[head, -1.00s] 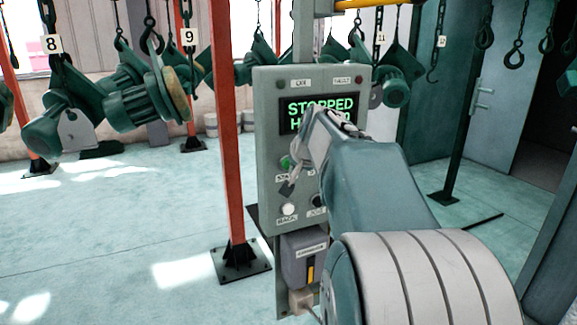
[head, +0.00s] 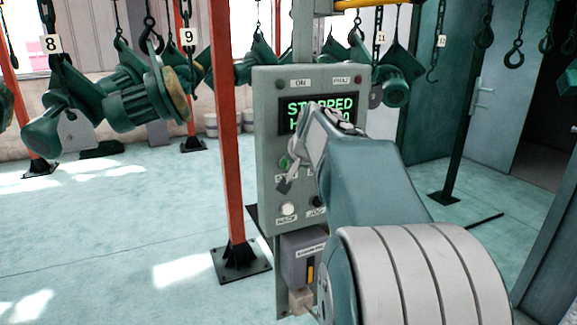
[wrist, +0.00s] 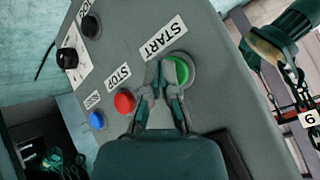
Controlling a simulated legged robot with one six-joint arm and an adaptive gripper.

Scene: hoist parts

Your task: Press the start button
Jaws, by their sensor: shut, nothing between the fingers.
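The green start button (wrist: 177,70) sits under the "START" label on the grey control panel (wrist: 215,110). In the head view the button (head: 284,162) shows partly, beside my gripper. My gripper (wrist: 163,80) is shut and empty. In the wrist view its fingertips lie at the button's left edge, overlapping it slightly; I cannot tell whether they touch it. The display (head: 318,112) reads "STOPPED" above a second line that my arm partly hides.
The red stop button (wrist: 125,102) is close to the left of my fingers, with a blue button (wrist: 97,120) beyond it. A black knob (wrist: 67,58) is farther left. An orange post (head: 231,140) stands left of the panel. Motors hang on hooks behind.

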